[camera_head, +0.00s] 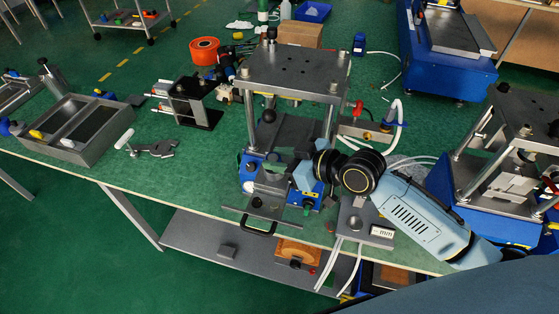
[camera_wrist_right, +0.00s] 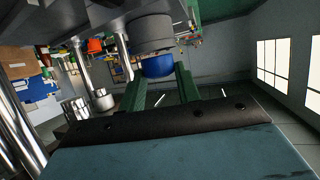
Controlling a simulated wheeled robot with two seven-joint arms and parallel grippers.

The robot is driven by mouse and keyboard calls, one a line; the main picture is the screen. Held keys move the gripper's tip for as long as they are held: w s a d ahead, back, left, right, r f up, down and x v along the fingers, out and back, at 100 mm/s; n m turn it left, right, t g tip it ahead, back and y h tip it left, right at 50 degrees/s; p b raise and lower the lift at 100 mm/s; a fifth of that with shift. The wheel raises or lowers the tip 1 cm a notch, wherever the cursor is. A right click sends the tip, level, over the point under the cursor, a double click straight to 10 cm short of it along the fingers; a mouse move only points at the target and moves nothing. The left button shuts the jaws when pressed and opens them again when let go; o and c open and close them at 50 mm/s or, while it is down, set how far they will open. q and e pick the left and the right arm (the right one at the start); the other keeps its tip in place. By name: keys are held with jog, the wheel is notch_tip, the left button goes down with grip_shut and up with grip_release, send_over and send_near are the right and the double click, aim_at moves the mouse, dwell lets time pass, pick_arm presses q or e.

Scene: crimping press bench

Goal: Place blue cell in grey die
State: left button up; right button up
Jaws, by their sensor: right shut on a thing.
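My right gripper (camera_head: 282,164) reaches in from the right to the front of the middle press, just above its sliding tray (camera_head: 252,208). In the right wrist view its two green fingers (camera_wrist_right: 161,88) are shut on the blue cell (camera_wrist_right: 157,67), a rounded blue piece at their tips. A grey round part (camera_wrist_right: 150,34), possibly the grey die, appears right against the cell there; whether they touch I cannot tell. In the head view the cell is hidden by the gripper, and I cannot make out the die clearly. My left gripper is not in view.
The press's top plate (camera_head: 293,67) stands on posts behind the gripper. A second press (camera_head: 520,125) is at right. A divided grey bin (camera_head: 75,122) with small coloured pieces is at left.

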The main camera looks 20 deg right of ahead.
jog(key=shift+f, duration=0.7)
jog(key=o, duration=1)
jog(key=shift+r, duration=0.25)
jog(key=shift+v, duration=5.95)
